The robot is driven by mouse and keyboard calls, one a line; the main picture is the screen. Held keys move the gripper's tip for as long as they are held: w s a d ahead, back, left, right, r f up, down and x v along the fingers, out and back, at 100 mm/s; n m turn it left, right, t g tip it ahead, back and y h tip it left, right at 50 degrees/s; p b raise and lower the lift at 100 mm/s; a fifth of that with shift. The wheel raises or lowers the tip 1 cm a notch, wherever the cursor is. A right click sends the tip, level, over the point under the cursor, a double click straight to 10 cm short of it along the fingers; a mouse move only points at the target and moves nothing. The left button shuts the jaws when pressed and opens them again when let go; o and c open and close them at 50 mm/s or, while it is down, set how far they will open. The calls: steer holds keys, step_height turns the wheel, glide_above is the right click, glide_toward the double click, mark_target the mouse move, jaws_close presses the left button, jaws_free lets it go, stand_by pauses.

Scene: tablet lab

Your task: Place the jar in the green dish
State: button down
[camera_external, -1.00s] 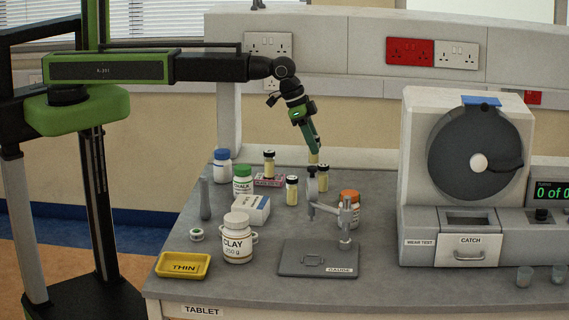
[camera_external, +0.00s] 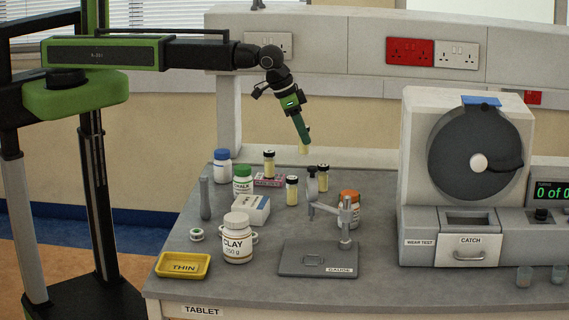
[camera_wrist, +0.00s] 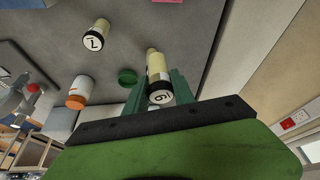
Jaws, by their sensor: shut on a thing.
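My gripper (camera_external: 305,138) is shut on a cream jar (camera_external: 304,149) and holds it above the back of the bench. In the wrist view the held jar (camera_wrist: 156,66) sits between the green fingers (camera_wrist: 152,92), its black-rimmed, marked cap toward the camera. A small round green dish (camera_wrist: 127,76) lies on the bench just left of the held jar in that view. I cannot make the dish out in the external view. Similar cream jars with dark caps stand on the bench: one at the back (camera_external: 269,162), one in front (camera_external: 292,191), one to the right (camera_external: 323,178).
A gauge stand (camera_external: 345,225) and an orange-capped bottle (camera_external: 349,208) stand right of the jars. A white bottle with a green cap (camera_external: 243,183), a white box (camera_external: 251,208), a CLAY tub (camera_external: 237,240) and a yellow tray (camera_external: 183,265) fill the left. A wear tester (camera_external: 465,225) stands right.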

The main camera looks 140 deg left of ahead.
steer(key=w+d, duration=0.4)
steer(key=w, duration=0.4)
steer(key=w+d, duration=0.4)
steer(key=w, duration=0.4)
steer(key=a+f+b, duration=1.1)
steer(key=shift+a, duration=0.25)
steer(key=c, duration=1.1)
jaws_free()
steer(key=shift+r, duration=0.15)
steer(key=shift+o, duration=0.2)
steer(key=shift+r, duration=0.1)
steer(key=shift+r+p, duration=0.3)
steer(key=shift+p, duration=0.25)
steer(key=p+v, duration=1)
steer(key=v, duration=0.1)
steer(key=shift+d+r+p, duration=0.15)
steer(key=shift+r+p, duration=0.1)
steer(key=shift+p, duration=0.05)
